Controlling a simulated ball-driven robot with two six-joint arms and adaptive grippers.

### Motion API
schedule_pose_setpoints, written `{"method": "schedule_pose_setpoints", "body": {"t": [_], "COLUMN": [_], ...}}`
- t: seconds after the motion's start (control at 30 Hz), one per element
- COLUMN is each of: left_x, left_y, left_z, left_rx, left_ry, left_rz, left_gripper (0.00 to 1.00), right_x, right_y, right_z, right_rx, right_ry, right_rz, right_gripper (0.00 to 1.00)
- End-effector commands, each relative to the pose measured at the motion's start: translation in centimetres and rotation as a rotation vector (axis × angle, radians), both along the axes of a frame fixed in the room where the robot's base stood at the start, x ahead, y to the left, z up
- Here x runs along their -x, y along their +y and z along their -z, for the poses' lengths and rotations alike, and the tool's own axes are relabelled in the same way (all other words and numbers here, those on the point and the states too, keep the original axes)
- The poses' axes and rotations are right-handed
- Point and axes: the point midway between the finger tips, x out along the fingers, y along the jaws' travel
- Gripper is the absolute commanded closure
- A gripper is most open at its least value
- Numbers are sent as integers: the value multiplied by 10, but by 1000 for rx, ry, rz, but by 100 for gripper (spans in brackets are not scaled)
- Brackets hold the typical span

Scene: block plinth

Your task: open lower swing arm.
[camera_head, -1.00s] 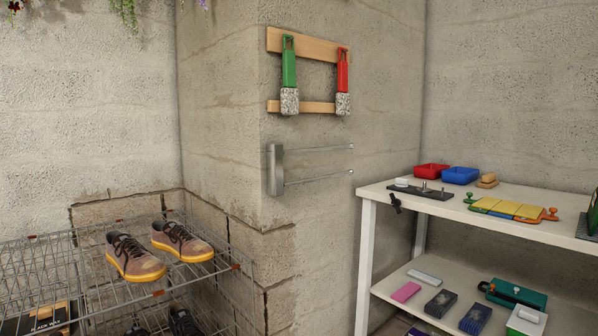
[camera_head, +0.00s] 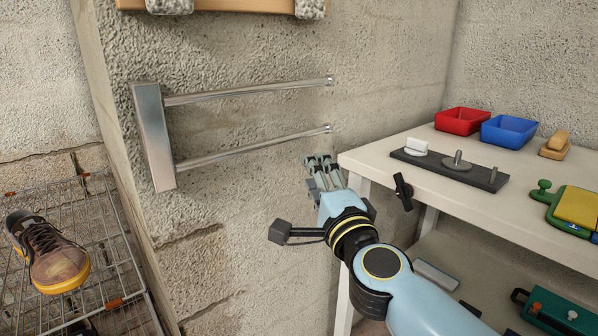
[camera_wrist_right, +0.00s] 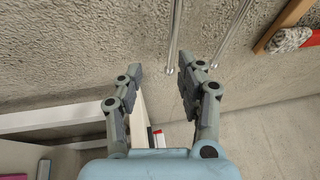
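A metal wall rack has a flat upright bracket (camera_head: 154,136) at the left and two thin rods reaching right, close along the concrete wall. The lower swing arm (camera_head: 250,147) ends in a small knob near my right gripper. The upper swing arm (camera_head: 250,91) runs above it. My right gripper (camera_head: 319,162) is just below the lower arm's free end, fingers pointing up toward it. In the right wrist view, the gripper (camera_wrist_right: 161,68) is open and empty. The lower arm (camera_wrist_right: 175,36) ends in the gap's direction, nearer the right finger; contact cannot be told. My left gripper is not in view.
A white shelf table (camera_head: 375,157) stands close to the right of my gripper, with a black handle (camera_head: 403,192) on its edge. It carries a red tray (camera_head: 462,121) and a blue tray (camera_head: 509,131). A wire rack (camera_head: 105,232) with a shoe (camera_head: 50,255) stands at lower left.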

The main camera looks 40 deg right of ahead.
Motion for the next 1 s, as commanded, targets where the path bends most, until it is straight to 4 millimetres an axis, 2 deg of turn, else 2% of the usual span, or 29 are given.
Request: {"method": "schedule_pose_setpoints", "body": {"t": [0.07,0.17,0.6,0.77,1.0], "left_x": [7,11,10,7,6], "left_y": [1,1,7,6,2], "left_z": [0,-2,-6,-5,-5], "left_rx": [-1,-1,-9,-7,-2], "left_ry": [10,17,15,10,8], "left_rz": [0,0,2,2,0], "left_gripper": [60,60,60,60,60], "right_x": [-1,-10,-86,-98,-100], "right_y": [-2,-6,-31,-35,-36], "right_z": [-15,-21,-34,-35,-36], "right_rx": [-40,-52,-47,-47,-47], "right_ry": [-35,-45,-42,-41,-40], "right_rz": [5,7,6,6,6], "right_gripper": [62,62,62,62,62]}}
